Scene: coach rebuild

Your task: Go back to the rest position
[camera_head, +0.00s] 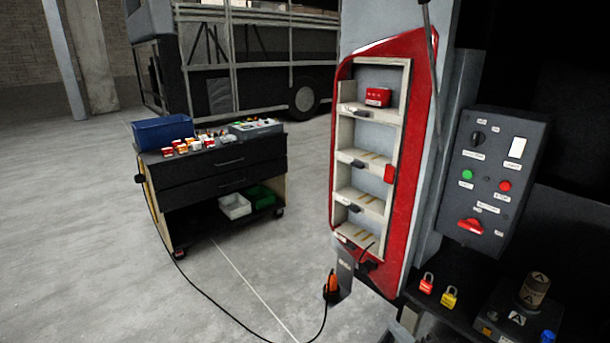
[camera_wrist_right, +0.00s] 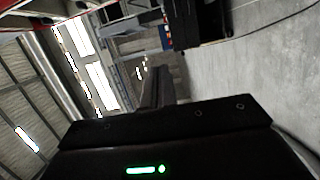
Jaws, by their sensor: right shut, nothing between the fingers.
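My right gripper (camera_wrist_right: 156,88) shows in the right wrist view as dark fingers, shut with nothing between them, beyond a black wrist body with a green light. It points toward the hall, with open air around its tips. I cannot make it out clearly in the head view. My left gripper is not in view.
A red-framed shelf cabinet (camera_head: 418,125) stands at centre right, a red box (camera_head: 377,97) on its top shelf. A control panel (camera_head: 490,175) and padlocks (camera_head: 449,297) are at right. A tool trolley (camera_head: 225,180) stands left. A black cable (camera_head: 215,302) crosses the open floor.

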